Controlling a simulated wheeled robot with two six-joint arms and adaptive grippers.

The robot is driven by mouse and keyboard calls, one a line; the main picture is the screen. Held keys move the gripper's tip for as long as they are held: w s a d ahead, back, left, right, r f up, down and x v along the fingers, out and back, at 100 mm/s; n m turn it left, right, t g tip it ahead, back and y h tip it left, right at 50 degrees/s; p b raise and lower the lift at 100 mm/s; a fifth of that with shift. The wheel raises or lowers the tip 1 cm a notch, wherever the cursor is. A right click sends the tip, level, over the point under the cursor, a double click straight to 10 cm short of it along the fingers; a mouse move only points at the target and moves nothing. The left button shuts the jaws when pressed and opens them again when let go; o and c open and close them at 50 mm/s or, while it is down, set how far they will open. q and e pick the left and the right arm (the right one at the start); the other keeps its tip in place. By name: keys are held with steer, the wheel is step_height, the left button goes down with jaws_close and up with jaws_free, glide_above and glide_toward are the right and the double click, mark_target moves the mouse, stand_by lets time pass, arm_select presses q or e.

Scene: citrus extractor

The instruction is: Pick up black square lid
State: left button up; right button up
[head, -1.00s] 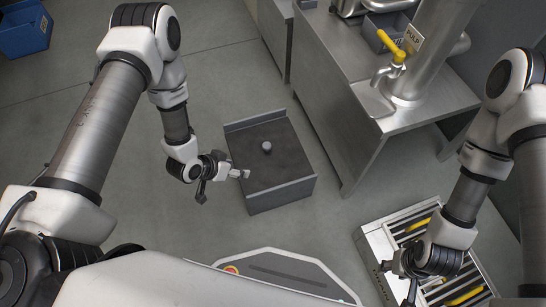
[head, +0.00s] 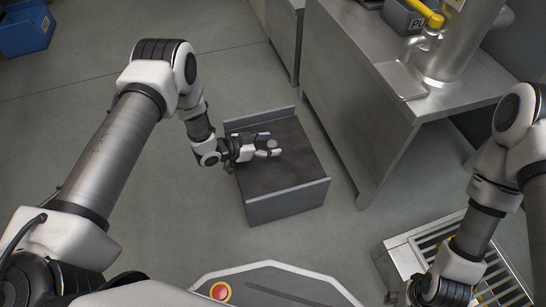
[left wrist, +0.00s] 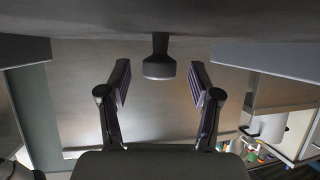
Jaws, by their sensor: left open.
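The black square lid (head: 297,155) lies on the grey box, with a small round knob (head: 273,144) standing near its middle. My left gripper (head: 268,147) is low over the lid, its fingers pointing right at the knob. In the left wrist view the lid's dark surface (left wrist: 90,18) fills the top and the knob (left wrist: 158,67) hangs from it. The knob lines up in the gap between the two open fingertips (left wrist: 160,82), touching neither. My right gripper (head: 437,290) is at the lower right, and its fingers are hard to make out.
The grey box (head: 288,203) stands on the floor with raised front and back walls. A steel bench (head: 350,75) stands to its right. A slatted crate (head: 420,246) is at the lower right beneath my right arm. A blue bin (head: 25,35) is at the far left. Floor left of the box is clear.

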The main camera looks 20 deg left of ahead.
arm_select(q)
jaws_close()
